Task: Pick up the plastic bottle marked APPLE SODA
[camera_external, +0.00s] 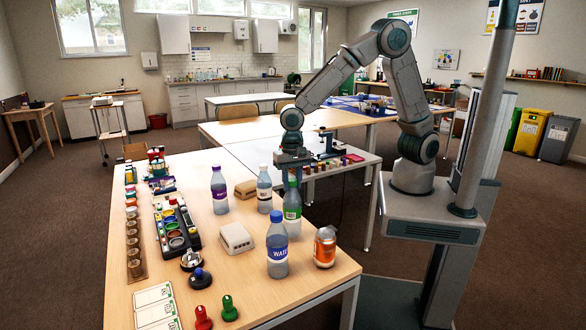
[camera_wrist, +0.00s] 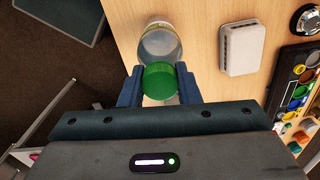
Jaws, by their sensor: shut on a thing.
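A clear plastic bottle with a green cap and green label (camera_external: 292,212) stands upright near the right edge of the wooden table; its label is too small to read. My gripper (camera_external: 292,174) is above it and shut on its cap end. In the wrist view, the bottle (camera_wrist: 160,46) shows from above, with the green cap between the two blue fingers of my gripper (camera_wrist: 159,84). I cannot tell whether the bottle's base touches the table.
Close by are a blue-capped water bottle (camera_external: 277,254), an orange jar (camera_external: 325,248), a white-capped bottle (camera_external: 264,190) and a purple-capped bottle (camera_external: 219,190). A white box (camera_external: 235,239) lies left, before a tray of round pieces (camera_external: 176,226). The table's (camera_external: 245,290) front middle is mostly clear.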

